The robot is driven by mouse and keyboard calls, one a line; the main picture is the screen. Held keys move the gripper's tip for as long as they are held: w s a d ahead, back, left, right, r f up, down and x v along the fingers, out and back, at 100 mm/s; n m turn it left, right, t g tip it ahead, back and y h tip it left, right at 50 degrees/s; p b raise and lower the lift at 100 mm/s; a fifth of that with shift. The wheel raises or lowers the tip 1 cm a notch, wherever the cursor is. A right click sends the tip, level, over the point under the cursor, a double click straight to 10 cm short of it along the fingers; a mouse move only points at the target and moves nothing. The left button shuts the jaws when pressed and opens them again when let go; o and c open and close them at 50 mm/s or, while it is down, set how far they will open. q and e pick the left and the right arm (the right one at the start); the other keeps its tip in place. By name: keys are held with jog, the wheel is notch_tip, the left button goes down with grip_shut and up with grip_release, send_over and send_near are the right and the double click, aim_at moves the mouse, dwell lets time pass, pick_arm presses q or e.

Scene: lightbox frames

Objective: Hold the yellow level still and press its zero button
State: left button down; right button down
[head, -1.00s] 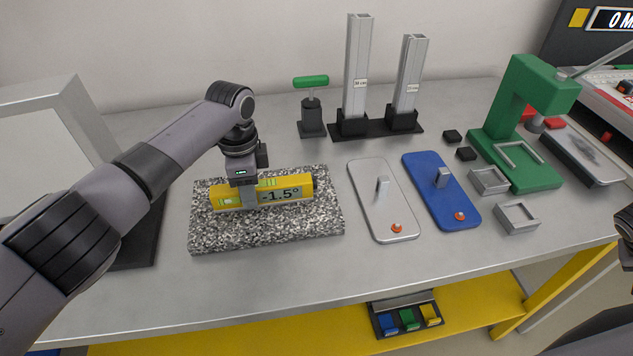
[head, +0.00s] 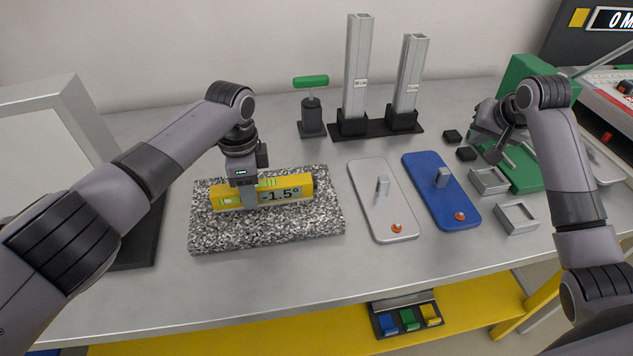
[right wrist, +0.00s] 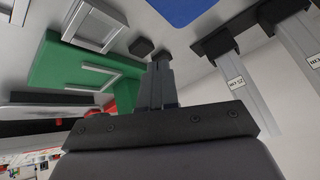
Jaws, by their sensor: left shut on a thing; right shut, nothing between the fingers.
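The yellow level (head: 289,187) lies on a speckled granite plate (head: 290,232) left of the middle in the head view. Its display reads -1.5°. My left gripper (head: 249,207) comes down from above and is shut on the level, left of the display. The zero button cannot be made out; the gripper covers part of the level. My right gripper (head: 493,154) is shut and empty, above the table by the green press, well to the right of the level. Its closed fingers (right wrist: 161,85) show in the right wrist view.
A grey plate (head: 367,190) and a blue plate (head: 452,203), each with a handle and orange knob, lie between the granite plate and my right gripper. Two metal columns (head: 357,75) and a green-handled tool (head: 311,105) stand behind. The green press (head: 527,75) is partly hidden by my right arm.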

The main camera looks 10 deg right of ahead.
aim_at(314, 184)
jog(key=w+a+r+n+t+y, duration=0.25)
jog(key=w+a+r, duration=0.25)
jog(key=a+r, duration=0.5)
jog(key=s+a+f+m+g+y, duration=0.1)
jog(key=a+f+g+y, duration=0.1)
jog(key=f, duration=0.3)
jog(key=s+a+f+m+g+y, duration=0.1)
jog(key=s+a+f+g+y, duration=0.1)
jog(key=a+f, duration=0.3)
jog(key=s+a+f+m+g+y, duration=0.2)
jog(key=a+f+g+y, duration=0.1)
jog(key=f, duration=0.3)
jog(key=shift+a+f+g+y, duration=0.2)
jog(key=shift+a+g+y, duration=0.05)
jog(key=shift+a, duration=0.45)
jog(key=shift+f, duration=0.1)
jog(key=shift+d, duration=0.15)
jog(key=shift+a, duration=4.4)
